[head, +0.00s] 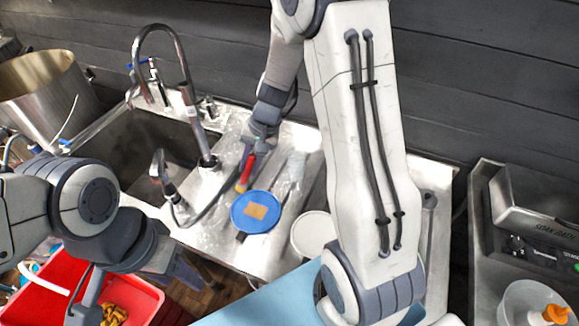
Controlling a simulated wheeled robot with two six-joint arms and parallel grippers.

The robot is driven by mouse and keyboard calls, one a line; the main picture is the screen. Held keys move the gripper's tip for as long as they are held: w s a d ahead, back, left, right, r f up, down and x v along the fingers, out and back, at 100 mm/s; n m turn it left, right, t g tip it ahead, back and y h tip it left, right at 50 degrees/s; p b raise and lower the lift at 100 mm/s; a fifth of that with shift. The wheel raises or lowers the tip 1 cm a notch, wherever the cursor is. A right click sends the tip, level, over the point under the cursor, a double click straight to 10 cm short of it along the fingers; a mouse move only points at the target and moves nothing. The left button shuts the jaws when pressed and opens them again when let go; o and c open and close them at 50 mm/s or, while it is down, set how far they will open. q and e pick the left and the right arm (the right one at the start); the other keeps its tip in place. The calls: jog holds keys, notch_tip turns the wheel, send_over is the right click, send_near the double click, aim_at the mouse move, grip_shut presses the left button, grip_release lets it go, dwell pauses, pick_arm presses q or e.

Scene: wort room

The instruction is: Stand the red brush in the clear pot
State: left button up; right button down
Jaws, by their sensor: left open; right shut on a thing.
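The red brush (248,167) is in the jaws of my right gripper (254,148), over the metal counter right of the sink. Its red handle slants down to a yellowish end close to a blue round thing. A see-through container (520,299) with an orange-topped thing is at the lower right. My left gripper (187,277) is open and empty at the lower left, well away from the brush.
A blue round thing (257,218) with an orange patch and a white round thing (313,232) lie on the counter (225,246). The sink (150,145) with taps is at left.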

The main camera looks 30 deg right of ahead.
jog(key=shift+w+d+r+n+p, duration=0.25)
jog(key=shift+r+n+p, duration=0.05)
jog(key=shift+r+n, duration=0.1)
jog(key=w+d+r+n+g+h+p, duration=0.1)
jog(key=w+d+r+n+h+p, duration=0.3)
jog(key=d+n, duration=0.5)
jog(key=w+d+r+n+g+h+p, duration=0.2)
jog(key=d+r+n+p, duration=0.35)
jog(key=d+n, duration=0.3)
jog(key=w+a+b+x, duration=0.2)
jog(key=b+x, duration=0.6)
jog(key=x, duration=0.6)
jog(key=shift+w+a+f, duration=0.2)
jog(key=shift+a+f, duration=0.1)
jog(key=shift+f, duration=0.2)
jog(key=c, duration=0.7)
grip_release()
jog(key=shift+o, duration=0.2)
